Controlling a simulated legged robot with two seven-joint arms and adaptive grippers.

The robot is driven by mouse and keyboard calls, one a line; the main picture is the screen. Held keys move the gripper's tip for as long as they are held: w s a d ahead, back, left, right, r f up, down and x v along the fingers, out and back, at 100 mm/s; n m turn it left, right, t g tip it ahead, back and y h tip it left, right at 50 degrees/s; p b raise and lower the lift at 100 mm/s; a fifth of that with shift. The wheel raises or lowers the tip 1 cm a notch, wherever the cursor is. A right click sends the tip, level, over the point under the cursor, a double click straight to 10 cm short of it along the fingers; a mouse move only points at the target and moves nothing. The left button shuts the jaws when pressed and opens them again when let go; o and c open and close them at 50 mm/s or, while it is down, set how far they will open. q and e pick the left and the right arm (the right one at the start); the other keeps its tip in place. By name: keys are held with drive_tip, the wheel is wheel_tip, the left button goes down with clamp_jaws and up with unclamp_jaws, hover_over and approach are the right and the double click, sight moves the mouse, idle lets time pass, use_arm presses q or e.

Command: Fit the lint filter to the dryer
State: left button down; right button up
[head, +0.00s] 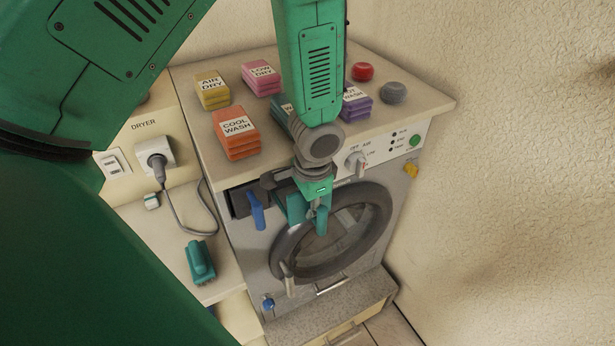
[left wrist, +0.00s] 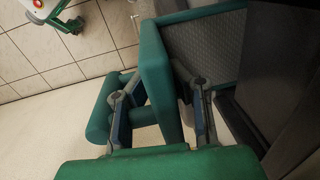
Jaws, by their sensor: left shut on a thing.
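The dryer (head: 258,272) is a grey machine with a round dark-rimmed door. A dark opening (head: 240,203) sits at the upper left of its front, with a blue tab (head: 257,212) beside it. My left gripper (head: 307,207) is in front of the dryer, just above the door and right of the opening. It is shut on the lint filter (head: 322,220), a teal frame. In the left wrist view the filter's grey mesh (left wrist: 203,48) shows beyond the fingers, close to a dark surface. I cannot tell whether they touch. My right gripper is not in view.
Several labelled coloured stacks, such as the orange COOL WASH one (head: 236,134), lie on the dryer top with red and grey round pieces. A plug (head: 157,158) with a cord and a teal object (head: 200,262) are at left. A wall (head: 520,200) bounds the right.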

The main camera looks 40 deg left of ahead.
sight(324, 229)
use_arm(q)
drive_tip(key=s+d, duration=0.2)
drive_tip(key=d, duration=0.4)
drive_tip(key=shift+s+d+p, duration=0.3)
drive_tip(key=shift+s+p, duration=0.05)
drive_tip(key=shift+s, duration=0.05)
idle(0.5)
drive_tip(key=shift+p, duration=0.4)
idle(0.8)
drive_tip(key=shift+w+a, duration=0.15)
drive_tip(key=shift+a, duration=0.15)
drive_tip(key=shift+w+a+p, duration=0.2)
drive_tip(key=shift+w+a, duration=0.3)
drive_tip(key=shift+a, duration=0.7)
drive_tip(key=shift+w+a+p, duration=0.2)
drive_tip(key=shift+w+a, duration=0.3)
drive_tip(key=shift+a, duration=0.75)
drive_tip(key=shift+w+a+p, duration=0.2)
drive_tip(key=shift+w+a, duration=0.3)
drive_tip(key=shift+a, duration=0.7)
drive_tip(key=s+d, duration=0.3)
drive_tip(key=d, duration=0.5)
drive_tip(key=shift+s, duration=0.15)
idle(0.4)
